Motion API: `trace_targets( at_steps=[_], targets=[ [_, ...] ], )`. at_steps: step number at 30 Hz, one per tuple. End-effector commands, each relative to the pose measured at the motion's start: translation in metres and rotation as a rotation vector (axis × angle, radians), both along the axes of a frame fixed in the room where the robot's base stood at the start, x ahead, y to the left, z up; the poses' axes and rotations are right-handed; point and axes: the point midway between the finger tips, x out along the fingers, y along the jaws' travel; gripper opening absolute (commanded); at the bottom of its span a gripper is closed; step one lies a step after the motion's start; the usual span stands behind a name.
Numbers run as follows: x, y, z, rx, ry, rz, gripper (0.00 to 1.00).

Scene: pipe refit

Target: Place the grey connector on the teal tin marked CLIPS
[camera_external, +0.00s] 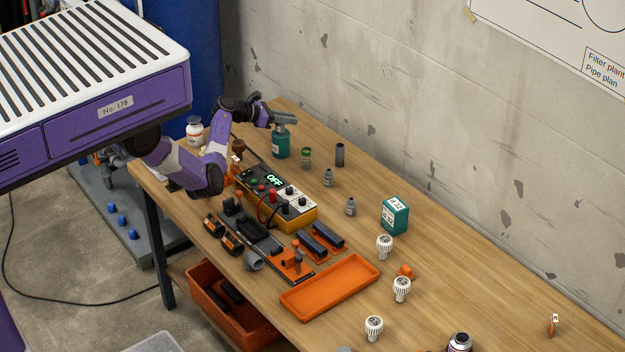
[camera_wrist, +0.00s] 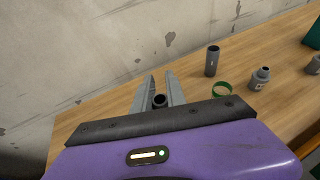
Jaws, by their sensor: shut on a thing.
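My gripper (camera_external: 286,118) is over the far left part of the bench, directly above a teal tin (camera_external: 281,143) in the external view. The tin stands upright with a pale label whose words are too small to read. In the wrist view my gripper (camera_wrist: 159,92) is shut on the grey connector (camera_wrist: 159,101), seen end-on as a dark round opening between the fingers. The tin is hidden in the wrist view. I cannot tell whether the connector touches the tin's top.
A teal box (camera_external: 395,214) is farther right. A yellow meter (camera_external: 275,200) and an orange tray (camera_external: 330,287) lie nearer. The wall runs behind.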

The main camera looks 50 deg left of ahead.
Motion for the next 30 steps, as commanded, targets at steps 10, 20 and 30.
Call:
trace_targets(
  at_steps=[10,20,30],
  targets=[
    [0.000,0.000,-0.004,0.001,-0.001,0.001,0.00],
    [0.000,0.000,-0.004,0.001,-0.001,0.001,0.38],
    [-0.012,0.006,0.003,0.002,-0.002,0.003,0.38]
  ],
)
